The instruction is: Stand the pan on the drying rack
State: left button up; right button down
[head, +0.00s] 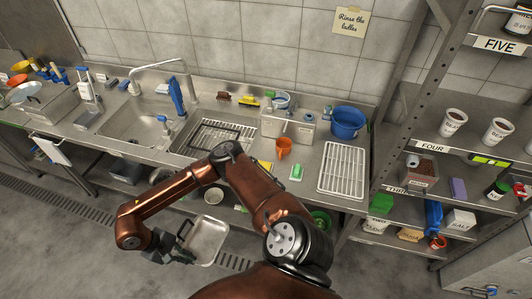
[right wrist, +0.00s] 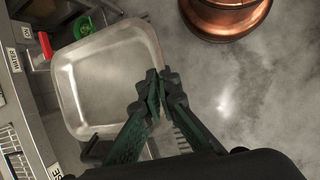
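The pan (head: 209,240) is a silver, square, shallow pan with rounded corners. In the head view it hangs over the floor in front of the counter, tilted. It also fills the left half of the right wrist view (right wrist: 105,80). My right gripper (head: 185,244) is at the pan's edge; in the right wrist view its green-padded fingers (right wrist: 161,82) close together on the rim. A white wire drying rack (head: 343,170) lies empty on the counter's right end. Another wire rack (head: 214,137) lies in the counter left of it. My left gripper is not in view.
An orange mug (head: 284,147), a green-and-white sponge (head: 296,172) and a blue pot (head: 347,122) stand near the white rack. A metal shelf unit (head: 428,147) with tubs and boxes rises at the right. A sink (head: 140,120) is at the left.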

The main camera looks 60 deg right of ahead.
aim_at(342, 177)
jog(key=z, duration=0.05)
jog(key=k, duration=0.1)
jog(key=z, duration=2.1)
jog(key=i, duration=0.15)
jog(key=z, duration=0.05)
